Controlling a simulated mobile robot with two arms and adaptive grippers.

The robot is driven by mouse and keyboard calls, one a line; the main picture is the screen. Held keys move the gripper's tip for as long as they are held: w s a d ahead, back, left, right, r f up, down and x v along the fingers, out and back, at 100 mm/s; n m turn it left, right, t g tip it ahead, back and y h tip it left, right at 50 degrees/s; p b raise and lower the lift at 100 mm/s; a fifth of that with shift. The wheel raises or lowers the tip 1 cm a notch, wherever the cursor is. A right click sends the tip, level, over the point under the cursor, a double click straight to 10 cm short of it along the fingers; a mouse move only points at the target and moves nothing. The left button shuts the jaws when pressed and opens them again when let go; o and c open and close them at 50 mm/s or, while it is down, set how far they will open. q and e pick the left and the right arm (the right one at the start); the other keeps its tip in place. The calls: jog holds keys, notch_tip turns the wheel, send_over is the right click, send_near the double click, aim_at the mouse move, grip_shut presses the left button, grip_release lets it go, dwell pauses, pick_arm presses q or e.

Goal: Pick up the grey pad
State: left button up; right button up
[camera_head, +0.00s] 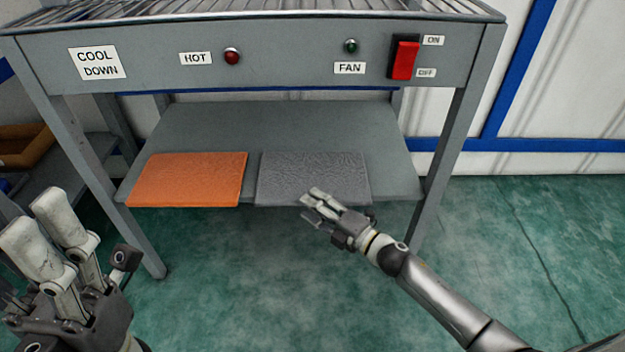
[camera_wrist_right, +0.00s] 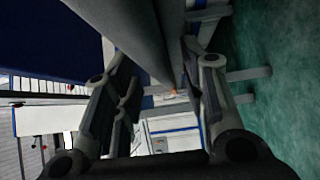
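The grey pad (camera_head: 312,170) is a flat, wrinkled rectangle. It lies on the lower shelf of the grey stand, at the shelf's front edge, right of an orange pad (camera_head: 190,178). My right gripper (camera_head: 310,204) is at the grey pad's front edge, one finger overlapping the pad in the head view. In the right wrist view its fingers (camera_wrist_right: 160,90) stand apart, with a grey slab edge running between them; I cannot tell whether they touch it or where pad and shelf divide. My left gripper (camera_head: 33,215) is at lower left, fingers parted and empty, away from the pads.
The stand's lower shelf (camera_head: 270,125) is bare behind the pads. Its front legs (camera_head: 445,150) stand on either side. Its upper panel (camera_head: 285,75) carries lamps and a red switch (camera_head: 403,60). Green floor (camera_head: 500,240) is clear at right.

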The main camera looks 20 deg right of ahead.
jog(key=shift+w+a, duration=0.1)
jog(key=shift+w, duration=0.1)
grip_shut()
jog(key=shift+r, duration=0.1)
